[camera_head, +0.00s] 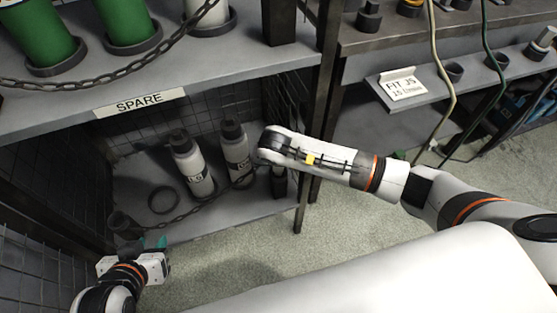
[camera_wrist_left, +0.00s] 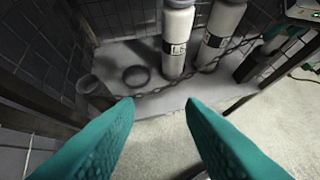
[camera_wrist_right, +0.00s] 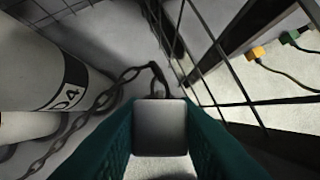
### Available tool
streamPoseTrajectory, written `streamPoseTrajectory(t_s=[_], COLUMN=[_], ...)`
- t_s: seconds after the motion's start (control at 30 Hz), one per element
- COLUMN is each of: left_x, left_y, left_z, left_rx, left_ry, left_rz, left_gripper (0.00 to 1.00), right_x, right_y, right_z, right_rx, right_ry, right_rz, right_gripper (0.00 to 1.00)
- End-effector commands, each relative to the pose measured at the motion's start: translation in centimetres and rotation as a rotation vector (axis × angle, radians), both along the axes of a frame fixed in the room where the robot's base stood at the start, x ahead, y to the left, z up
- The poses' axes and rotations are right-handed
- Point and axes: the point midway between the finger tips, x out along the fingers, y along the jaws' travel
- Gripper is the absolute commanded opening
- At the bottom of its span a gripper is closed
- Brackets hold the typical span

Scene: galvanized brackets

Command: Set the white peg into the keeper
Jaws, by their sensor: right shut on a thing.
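I cannot make out the keeper for certain.
Two white cylinders (camera_head: 191,166) (camera_head: 235,150) stand on the lower shelf (camera_head: 215,202), with the chain in front. A dark ring (camera_head: 163,200) and dark cup (camera_head: 122,224) are at left. Wire mesh (camera_wrist_right: 222,60) and a post (camera_head: 309,165) bound the right side.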

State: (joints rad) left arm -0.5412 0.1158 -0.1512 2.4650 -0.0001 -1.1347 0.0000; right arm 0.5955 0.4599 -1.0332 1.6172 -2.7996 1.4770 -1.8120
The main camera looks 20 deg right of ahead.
Motion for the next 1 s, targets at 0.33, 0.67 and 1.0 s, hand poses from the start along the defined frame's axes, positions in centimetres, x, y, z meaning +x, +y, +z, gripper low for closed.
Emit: streamPoseTrajectory(t_s=[0.33, 0.67, 1.0], left_x=[1.2, 2.1, 2.7], left_y=[-0.4, -0.7, -1.2], left_z=[0.8, 1.5, 2.1], left_rx=[-0.014, -0.028, -0.044], left_ry=[-0.074, -0.137, -0.197], left_rz=[-0.006, -0.011, -0.017], left_gripper=[0.36, 0.36, 0.36], right_x=[0.0, 0.0, 0.0], right_y=[0.0, 0.0, 0.0], right_z=[-0.4, -0.7, -1.1], right_rx=[0.000, 0.000, 0.000], right_ry=[-0.001, -0.001, 0.000], right_rz=[0.000, 0.000, 0.000], right_gripper=[0.00, 0.00, 0.00])
